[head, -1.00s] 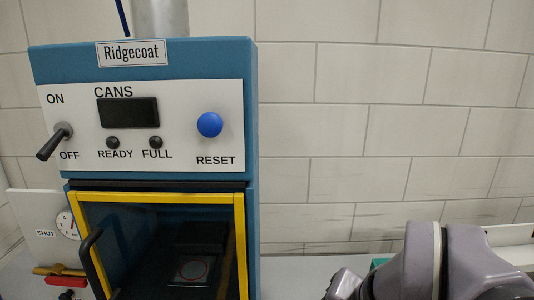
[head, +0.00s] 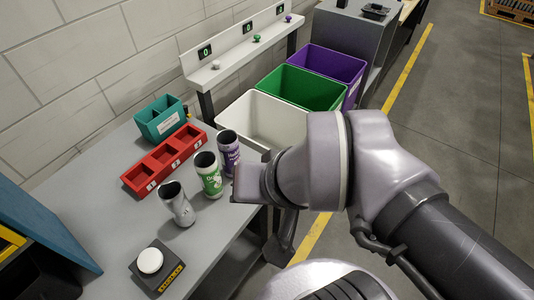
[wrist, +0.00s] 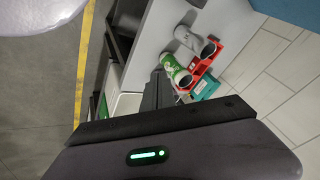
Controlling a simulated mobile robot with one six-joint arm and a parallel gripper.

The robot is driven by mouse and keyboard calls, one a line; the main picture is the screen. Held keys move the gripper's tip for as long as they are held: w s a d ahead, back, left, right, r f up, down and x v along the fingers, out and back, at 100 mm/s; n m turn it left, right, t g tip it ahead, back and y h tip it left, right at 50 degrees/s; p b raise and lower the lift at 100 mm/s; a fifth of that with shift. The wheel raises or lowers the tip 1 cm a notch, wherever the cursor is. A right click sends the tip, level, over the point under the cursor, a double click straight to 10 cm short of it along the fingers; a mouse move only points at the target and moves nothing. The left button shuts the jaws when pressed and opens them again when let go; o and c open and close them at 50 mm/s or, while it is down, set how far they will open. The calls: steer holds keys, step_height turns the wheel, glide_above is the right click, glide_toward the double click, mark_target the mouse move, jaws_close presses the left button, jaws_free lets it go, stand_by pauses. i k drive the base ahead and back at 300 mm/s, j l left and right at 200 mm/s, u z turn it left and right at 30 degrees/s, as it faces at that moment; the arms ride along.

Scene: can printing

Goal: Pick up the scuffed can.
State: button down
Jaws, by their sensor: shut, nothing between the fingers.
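Three cans stand in a row on the grey table. The nearest is a pale grey-white can (head: 178,206) with dark marks; beyond it are a green-and-white can (head: 211,178) and a purple-and-white can (head: 229,154). I cannot make out clearly which marks are scuffs. The wrist view shows the pale can (wrist: 190,39) and the green-and-white can (wrist: 173,68) beyond my fingers; the purple one is not clear there. My gripper (wrist: 158,82) is shut and empty, apart from the cans. In the head view my arm is right of the row.
A red numbered tray (head: 164,160) and a teal box (head: 160,119) lie behind the cans. A black box with a white button (head: 150,261) is at the near edge. White (head: 262,122), green (head: 301,87) and purple (head: 333,65) bins stand beyond the table.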

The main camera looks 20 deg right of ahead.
mark_target(227, 139)
steer(key=i+l+u, duration=0.35)
steer(key=l+u, duration=0.2)
steer(key=l, duration=0.2)
steer(key=i+l+u, duration=0.1)
steer(key=l+u, duration=0.15)
steer(key=l, duration=0.2)
steer(key=l+u, duration=0.3)
steer(key=l, duration=0.15)
steer(key=i, duration=0.05)
